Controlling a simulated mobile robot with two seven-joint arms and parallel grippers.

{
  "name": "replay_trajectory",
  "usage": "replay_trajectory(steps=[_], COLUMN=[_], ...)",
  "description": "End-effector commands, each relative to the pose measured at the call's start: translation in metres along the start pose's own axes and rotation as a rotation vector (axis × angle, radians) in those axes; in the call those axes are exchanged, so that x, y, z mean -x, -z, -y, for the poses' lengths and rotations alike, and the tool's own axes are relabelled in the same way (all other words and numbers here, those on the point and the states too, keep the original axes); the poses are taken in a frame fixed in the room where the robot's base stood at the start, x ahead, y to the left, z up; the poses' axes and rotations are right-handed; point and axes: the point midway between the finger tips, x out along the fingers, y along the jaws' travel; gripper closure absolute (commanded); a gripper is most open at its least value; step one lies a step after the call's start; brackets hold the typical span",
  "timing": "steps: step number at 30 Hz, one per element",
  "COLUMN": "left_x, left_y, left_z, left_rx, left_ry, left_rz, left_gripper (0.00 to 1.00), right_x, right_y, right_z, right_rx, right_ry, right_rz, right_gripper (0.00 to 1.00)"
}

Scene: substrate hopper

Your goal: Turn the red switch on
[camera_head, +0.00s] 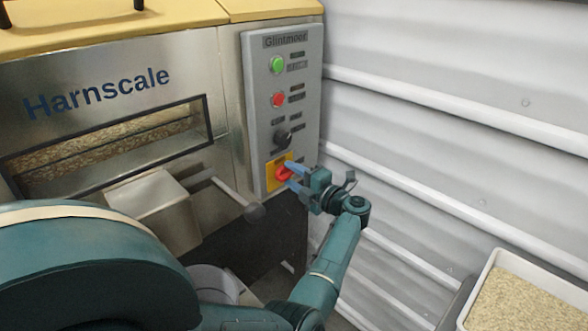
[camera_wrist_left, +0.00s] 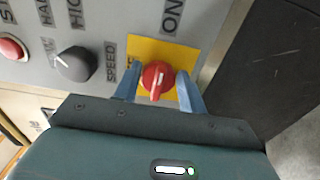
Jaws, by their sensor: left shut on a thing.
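The red switch (camera_head: 283,174) is a rotary knob on a yellow plate (camera_head: 270,178) at the bottom of the grey control panel (camera_head: 255,120). It also shows in the left wrist view (camera_wrist_left: 157,77), with a pale mark on its ridge and an "ON" label (camera_wrist_left: 172,14) beside the plate. My left gripper (camera_head: 291,176) is at the switch, with one blue finger on each side of it, shut on the knob. The fingers hide parts of the yellow plate. My right gripper is not in view.
Above the switch sit a black knob (camera_head: 283,137), a red button (camera_head: 278,100) and a green button (camera_head: 277,64). A lever with a round dark end (camera_head: 254,212) juts out left of the switch. A tray of substrate (camera_head: 487,318) stands at lower right.

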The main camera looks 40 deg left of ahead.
Motion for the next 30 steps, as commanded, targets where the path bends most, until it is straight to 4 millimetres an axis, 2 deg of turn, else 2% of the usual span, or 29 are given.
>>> replay_trajectory(steps=[7, 8, 15, 24, 26, 30], left_x=[0.0, 0.0, 0.0, 0.004, 0.009, 0.034], left_y=[0.0, 0.001, 0.0, 0.0, 0.0, 0.0], left_z=[0.001, 0.001, 0.001, 0.001, 0.001, 0.001], left_rx=[-0.004, -0.004, -0.001, 0.0, 0.0, 0.0], left_ry=[-0.001, -0.001, -0.001, -0.001, -0.001, 0.002], left_rz=[-0.002, -0.002, -0.001, 0.0, 0.0, 0.002], left_gripper=[0.82, 0.57, 0.38, 0.38, 0.38, 0.38], right_x=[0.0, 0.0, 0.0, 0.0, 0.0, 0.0], right_y=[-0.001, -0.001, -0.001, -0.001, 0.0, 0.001], right_z=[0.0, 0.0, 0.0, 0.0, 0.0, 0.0], right_rx=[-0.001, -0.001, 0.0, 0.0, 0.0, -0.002], right_ry=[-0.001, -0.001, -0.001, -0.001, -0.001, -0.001], right_rz=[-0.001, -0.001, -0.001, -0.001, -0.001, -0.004], right_gripper=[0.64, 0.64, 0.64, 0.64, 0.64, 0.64])
